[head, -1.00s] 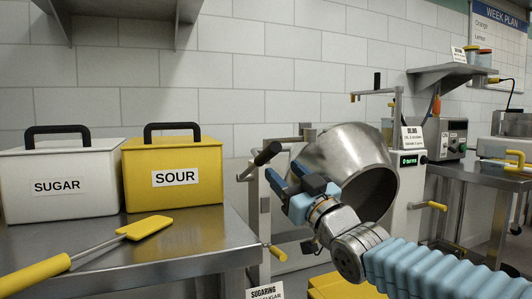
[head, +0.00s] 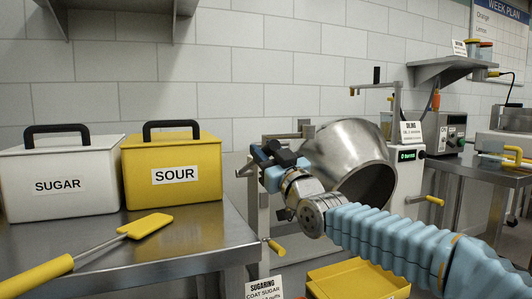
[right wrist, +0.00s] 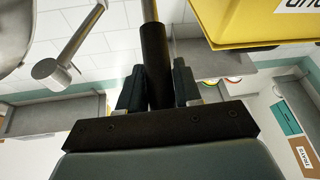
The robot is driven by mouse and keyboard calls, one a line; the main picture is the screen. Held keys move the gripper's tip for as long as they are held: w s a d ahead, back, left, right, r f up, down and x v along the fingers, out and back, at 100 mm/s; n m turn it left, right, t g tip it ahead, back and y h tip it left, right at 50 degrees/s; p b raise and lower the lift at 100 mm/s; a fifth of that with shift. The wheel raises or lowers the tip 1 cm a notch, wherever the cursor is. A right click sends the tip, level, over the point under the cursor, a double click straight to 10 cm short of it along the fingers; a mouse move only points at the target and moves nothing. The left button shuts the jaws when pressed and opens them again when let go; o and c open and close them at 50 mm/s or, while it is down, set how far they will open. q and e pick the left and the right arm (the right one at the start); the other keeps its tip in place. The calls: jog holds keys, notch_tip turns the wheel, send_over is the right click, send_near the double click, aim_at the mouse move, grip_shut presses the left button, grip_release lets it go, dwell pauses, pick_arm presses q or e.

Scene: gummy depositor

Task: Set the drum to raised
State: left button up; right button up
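The drum (head: 345,148) is a tilted steel bowl with its mouth facing lower right, beside its stand in the head view. A black-gripped lever (right wrist: 154,65) beside it runs between my right gripper's fingers (right wrist: 160,88) in the right wrist view. The fingers lie close against both sides of the grip and look shut on it. In the head view my right gripper (head: 270,160) is left of the drum and covers most of the lever. My left gripper is not in view.
A steel table (head: 190,240) at left carries a white SUGAR box (head: 90,175), a yellow SOUR box (head: 190,170) and a yellow scraper (head: 150,225). A yellow tray (head: 355,282) lies below the drum. An oiling machine (head: 405,165) stands right of it.

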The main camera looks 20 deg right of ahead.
grip_shut()
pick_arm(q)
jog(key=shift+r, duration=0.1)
pick_arm(e)
jog(key=shift+r, duration=0.1)
jog(key=w+r+p, duration=0.1)
jog(key=r+p, duration=0.1)
jog(key=w+r+g+p, duration=0.1)
jog(key=r+p, duration=0.1)
jog(key=p, duration=0.1)
jog(key=r+g+p, duration=0.1)
jog(key=p, duration=0.2)
jog(key=shift+w+a+r+m, duration=0.15)
jog(key=shift+w+r+m, duration=0.15)
jog(key=shift+w+r, duration=0.1)
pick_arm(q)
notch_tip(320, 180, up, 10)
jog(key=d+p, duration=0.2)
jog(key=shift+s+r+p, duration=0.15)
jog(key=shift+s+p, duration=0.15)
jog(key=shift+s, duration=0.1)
pick_arm(e)
jog(key=w+r+g+h, duration=0.1)
jog(key=w+r+g, duration=0.3)
jog(key=w, duration=0.3)
jog(key=shift+r+m+g, duration=0.3)
jog(key=shift+g, duration=0.1)
jog(key=shift+w, duration=0.1)
jog(key=o, duration=0.6)
grip_release()
